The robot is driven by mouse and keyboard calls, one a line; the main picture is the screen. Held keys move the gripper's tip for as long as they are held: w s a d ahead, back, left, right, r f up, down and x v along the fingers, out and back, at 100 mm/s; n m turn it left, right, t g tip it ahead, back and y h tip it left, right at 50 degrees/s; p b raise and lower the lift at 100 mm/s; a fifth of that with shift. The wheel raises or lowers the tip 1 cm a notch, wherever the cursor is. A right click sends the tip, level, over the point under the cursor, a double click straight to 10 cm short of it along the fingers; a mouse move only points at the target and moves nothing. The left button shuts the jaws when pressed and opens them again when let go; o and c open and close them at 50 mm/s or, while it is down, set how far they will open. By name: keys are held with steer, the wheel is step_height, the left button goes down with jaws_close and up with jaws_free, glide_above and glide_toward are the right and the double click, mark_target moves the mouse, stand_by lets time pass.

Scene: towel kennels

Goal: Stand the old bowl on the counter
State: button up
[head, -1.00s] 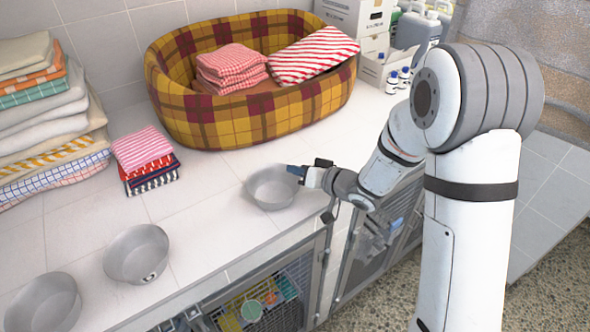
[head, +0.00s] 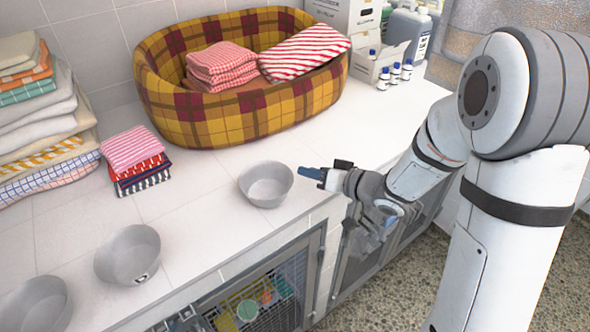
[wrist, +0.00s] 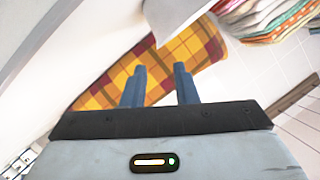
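A grey metal bowl (head: 266,186) stands upright on the white tiled counter (head: 195,215), near its front edge. My gripper (head: 312,174) is just right of this bowl, level with its rim, with a small gap between them. In the wrist view its two blue-grey fingers (wrist: 160,88) are apart with nothing held between them. Two more grey bowls stand on the counter at the left: one with a dark mark low on its side (head: 128,256), and one at the picture's lower left (head: 36,304). I cannot tell which bowl is the old one.
A plaid pet bed (head: 245,116) holding folded cloths stands at the back. Towel stacks (head: 45,130) and small folded cloths (head: 137,160) are at the left. Small bottles (head: 395,74) are at the back right. A wire-fronted kennel (head: 262,298) is under the counter.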

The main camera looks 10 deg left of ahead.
steer(key=d+r+m+t+h, duration=0.1)
steer(key=d+r+h, duration=0.25)
steer(key=d, duration=0.35)
steer(key=s+d+r+m+t+h, duration=0.1)
steer(key=d+r+m+h, duration=0.1)
steer(key=d+h, duration=0.45)
steer(key=d+r+m+t+h, duration=0.1)
steer(key=d+r+t+h, duration=0.15)
steer(key=d, duration=0.65)
steer(key=s+m+g, duration=0.1)
steer(key=s+g, duration=0.6)
steer(key=s, duration=1.2)
steer(key=shift+d+g, duration=0.35)
steer(key=shift+h+b, duration=0.25)
steer(key=shift+b, duration=0.05)
